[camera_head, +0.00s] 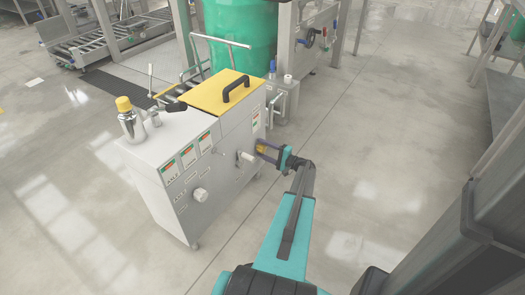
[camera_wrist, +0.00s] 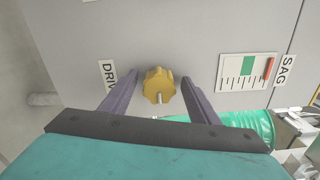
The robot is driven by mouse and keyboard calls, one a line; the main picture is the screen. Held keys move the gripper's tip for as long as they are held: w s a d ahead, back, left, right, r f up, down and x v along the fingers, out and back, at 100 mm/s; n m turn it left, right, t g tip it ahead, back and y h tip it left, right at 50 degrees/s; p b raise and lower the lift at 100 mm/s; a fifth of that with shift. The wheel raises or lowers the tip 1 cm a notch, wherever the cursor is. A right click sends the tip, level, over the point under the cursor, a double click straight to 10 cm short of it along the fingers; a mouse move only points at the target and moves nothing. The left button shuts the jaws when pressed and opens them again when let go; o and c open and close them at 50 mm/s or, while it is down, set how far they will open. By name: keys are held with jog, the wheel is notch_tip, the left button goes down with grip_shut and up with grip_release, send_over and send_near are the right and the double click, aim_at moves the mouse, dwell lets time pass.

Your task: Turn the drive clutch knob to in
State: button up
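The drive clutch knob (camera_wrist: 158,85) is a yellow lobed knob on the grey cabinet face, beside a label whose visible letters read "DRIV". In the head view the yellow knob (camera_head: 262,149) sits on the right side of the machine. My gripper (camera_wrist: 160,80) is open, with one dark finger on each side of the knob. Small gaps seem to show between fingers and knob; contact cannot be told. In the head view my gripper (camera_head: 268,152) reaches the cabinet from the right. A small pale pin shows at the knob's lower middle.
A gauge labelled "SAG" (camera_wrist: 247,70) is right of the knob. A green drum (camera_head: 240,35) stands behind. The floor to the right is clear.

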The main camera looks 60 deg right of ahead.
jog(key=shift+s, duration=0.1)
jog(key=s+p, duration=0.2)
jog(key=s, duration=1.1)
jog(key=shift+s, duration=0.35)
jog(key=shift+s, duration=0.1)
